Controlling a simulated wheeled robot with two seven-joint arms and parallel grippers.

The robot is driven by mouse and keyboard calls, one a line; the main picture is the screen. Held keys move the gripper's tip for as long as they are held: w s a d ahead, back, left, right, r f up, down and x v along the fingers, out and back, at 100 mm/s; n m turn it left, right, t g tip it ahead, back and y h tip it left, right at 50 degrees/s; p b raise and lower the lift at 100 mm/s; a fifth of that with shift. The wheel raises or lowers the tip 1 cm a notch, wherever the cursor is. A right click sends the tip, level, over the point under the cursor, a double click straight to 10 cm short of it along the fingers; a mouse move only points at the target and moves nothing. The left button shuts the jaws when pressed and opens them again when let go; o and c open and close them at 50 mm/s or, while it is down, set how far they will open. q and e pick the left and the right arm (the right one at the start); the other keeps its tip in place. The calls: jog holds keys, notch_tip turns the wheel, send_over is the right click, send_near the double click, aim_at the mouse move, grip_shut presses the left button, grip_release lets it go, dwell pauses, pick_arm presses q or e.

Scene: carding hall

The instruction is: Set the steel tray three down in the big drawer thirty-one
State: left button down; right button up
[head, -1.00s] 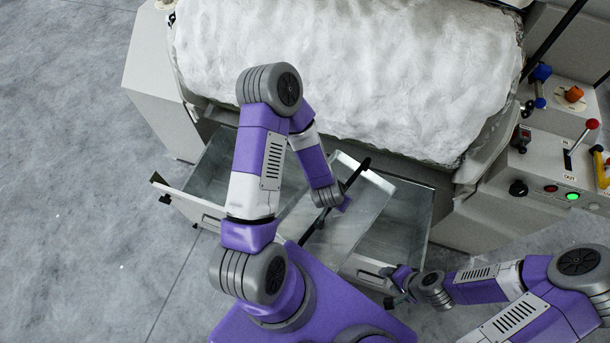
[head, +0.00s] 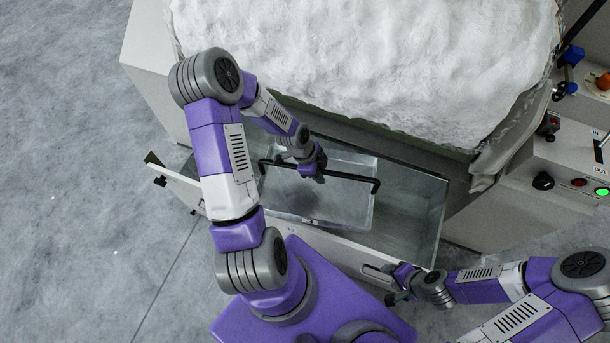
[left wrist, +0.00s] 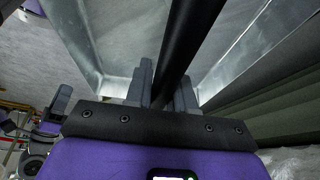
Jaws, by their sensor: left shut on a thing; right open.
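The steel tray (head: 345,208) is a shallow metal box with a black bar handle (head: 350,178) across it. My left gripper (head: 312,168) is shut on this handle near its middle. In the left wrist view the black bar (left wrist: 190,45) runs between the fingers (left wrist: 165,88), with bare metal beyond. The tray is over or within the open big drawer (head: 412,205), its sides roughly in line with the drawer's. I cannot tell whether it touches the drawer floor. My right gripper (head: 398,286) is open beside the drawer front's handle (head: 378,272). The drawer's number is not legible.
The drawer's right end is bare. A machine with a large white fibre roll (head: 360,60) stands right behind the drawer. A control panel (head: 570,165) with knobs, a lever and a lit green button is at the right. The grey floor (head: 70,200) at left is clear.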

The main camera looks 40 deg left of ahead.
pick_arm(q)
jog(key=a, duration=0.1)
jog(key=s+a+m, duration=0.1)
jog(key=s+a+f+m+b, duration=0.1)
jog(key=a, duration=0.1)
jog(key=shift+s+g, duration=0.15)
jog(key=shift+g, duration=0.25)
jog(key=b, duration=0.1)
send_over(310, 183)
jog(key=w+a, duration=0.2)
jog(key=shift+w+f, duration=0.15)
jog(key=shift+f, duration=0.85)
jog(key=shift+w+a+f+b, duration=0.1)
jog(key=shift+w+f+b, duration=0.1)
jog(key=shift+f+b, duration=0.1)
notch_tip(310, 183, down, 28)
jog(key=b, duration=0.9)
